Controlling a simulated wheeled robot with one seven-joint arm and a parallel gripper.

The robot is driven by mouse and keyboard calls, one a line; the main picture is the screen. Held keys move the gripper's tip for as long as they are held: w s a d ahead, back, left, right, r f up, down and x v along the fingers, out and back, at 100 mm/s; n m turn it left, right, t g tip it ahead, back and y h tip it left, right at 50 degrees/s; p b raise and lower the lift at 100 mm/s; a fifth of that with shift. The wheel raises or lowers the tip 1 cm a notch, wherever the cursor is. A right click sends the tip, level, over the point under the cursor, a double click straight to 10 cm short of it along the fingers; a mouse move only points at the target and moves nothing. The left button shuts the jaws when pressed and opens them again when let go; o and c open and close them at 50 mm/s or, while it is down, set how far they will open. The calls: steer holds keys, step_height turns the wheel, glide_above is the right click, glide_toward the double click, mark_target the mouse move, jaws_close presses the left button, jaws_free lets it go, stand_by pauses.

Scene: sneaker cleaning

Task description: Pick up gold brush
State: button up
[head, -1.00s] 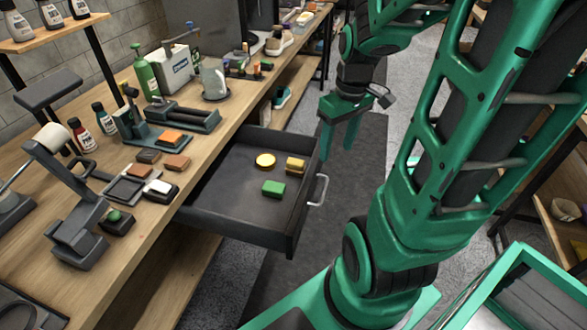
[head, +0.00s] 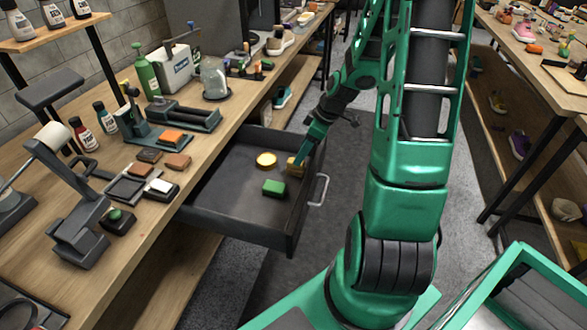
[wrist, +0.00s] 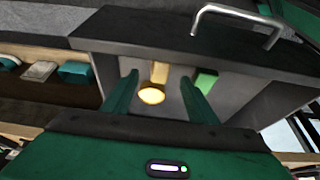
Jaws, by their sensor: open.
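The gold brush (head: 294,165) lies in the open drawer, near its right side wall, partly covered by my fingers in the head view. In the wrist view the gold brush (wrist: 160,72) shows between the two fingertips. My gripper (head: 304,158) is open and points down over the drawer at the brush; it also shows in the wrist view (wrist: 159,79), one finger on each side. I cannot tell whether the fingers reach down around the brush or are still above it. Nothing is held.
The drawer front has a metal handle (head: 319,190). The workbench (head: 160,225) above holds tools and bottles. The drawer's front left floor is bare.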

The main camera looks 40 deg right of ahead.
steer(key=shift+x, duration=3.25)
steer(key=shift+s, duration=0.1)
steer(key=c, duration=1.1)
